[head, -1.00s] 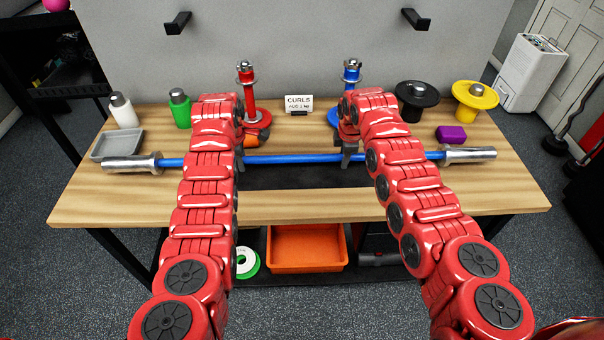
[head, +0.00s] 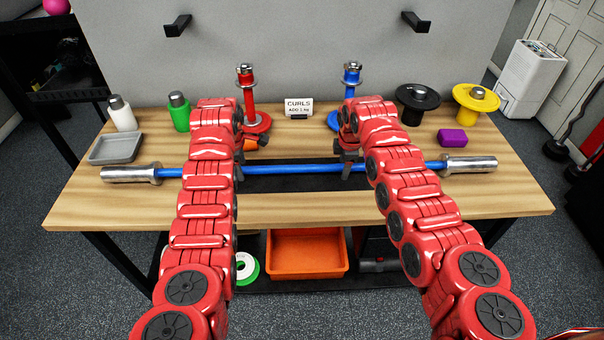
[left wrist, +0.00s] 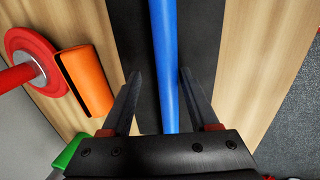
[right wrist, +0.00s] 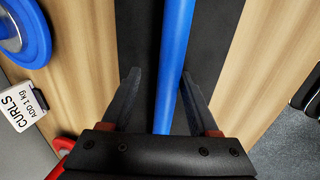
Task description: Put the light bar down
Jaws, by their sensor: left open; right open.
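The light bar, a blue rod (head: 290,169) with silver sleeve ends, lies across the bench over a dark mat (head: 290,184). My left gripper (head: 240,172) is open, with its fingers on either side of the rod; the rod also shows in the left wrist view (left wrist: 164,60), apart from both fingers. My right gripper (head: 347,168) is open around the rod too; in the right wrist view the rod (right wrist: 172,70) runs between the spread fingers (right wrist: 160,95). The exact gap between rod and mat is hard to tell.
Red (head: 251,105) and blue (head: 350,85) plate posts and a CURLS sign (head: 299,106) stand behind the bar. A grey tray (head: 117,149) and bottles are at left; black (head: 417,97) and yellow (head: 476,97) plates and a purple block (head: 452,138) at right. Wall hooks are above.

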